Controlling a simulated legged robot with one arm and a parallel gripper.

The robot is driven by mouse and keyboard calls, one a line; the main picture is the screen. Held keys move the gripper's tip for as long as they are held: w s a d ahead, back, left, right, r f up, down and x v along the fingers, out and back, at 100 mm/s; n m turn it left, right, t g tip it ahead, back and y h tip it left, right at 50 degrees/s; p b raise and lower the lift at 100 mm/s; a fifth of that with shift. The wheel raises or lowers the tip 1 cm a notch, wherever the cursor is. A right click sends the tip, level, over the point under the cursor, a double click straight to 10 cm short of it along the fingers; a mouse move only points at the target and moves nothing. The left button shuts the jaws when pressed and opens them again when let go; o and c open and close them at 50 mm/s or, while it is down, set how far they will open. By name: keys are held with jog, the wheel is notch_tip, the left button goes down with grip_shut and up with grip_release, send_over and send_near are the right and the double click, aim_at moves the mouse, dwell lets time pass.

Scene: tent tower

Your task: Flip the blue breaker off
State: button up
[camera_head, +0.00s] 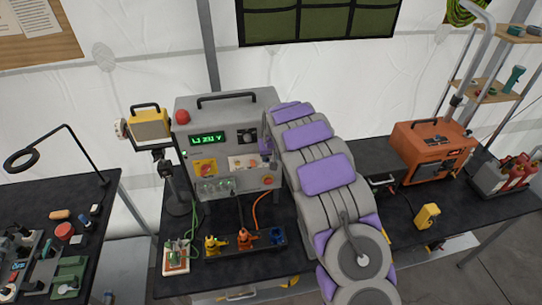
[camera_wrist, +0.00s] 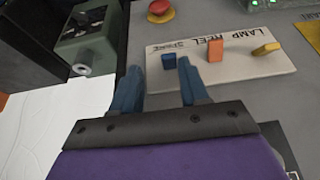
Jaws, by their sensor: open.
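The blue breaker (camera_wrist: 169,61) is a small block at the left end of a white panel strip (camera_wrist: 240,78) in the wrist view. An orange breaker (camera_wrist: 216,50) and a yellow breaker (camera_wrist: 265,48) sit to its right. Lettering runs above them, with LAMP and REEL readable. My gripper (camera_wrist: 159,68) is open, its two blue fingers pointing at the strip. The blue breaker shows between the fingertips, close to the right one; I cannot tell whether they touch. In the head view my arm partly covers the grey power box (camera_head: 222,108), and the gripper is not clear there.
A red button (camera_wrist: 161,9) sits above the strip in the wrist view. In the head view, yellow, orange and blue plugs (camera_head: 277,236) stand in front of the box. A work lamp (camera_head: 150,124) is left, an orange case (camera_head: 430,148) right.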

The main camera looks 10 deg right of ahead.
jog(key=shift+w+a+f, duration=0.15)
jog(key=shift+a+f, duration=0.3)
jog(key=shift+a, duration=0.7)
jog(key=shift+d, duration=0.85)
jog(key=c, duration=0.4)
jog(key=shift+c, duration=1.3)
jog(key=shift+a, duration=0.35)
grip_shut()
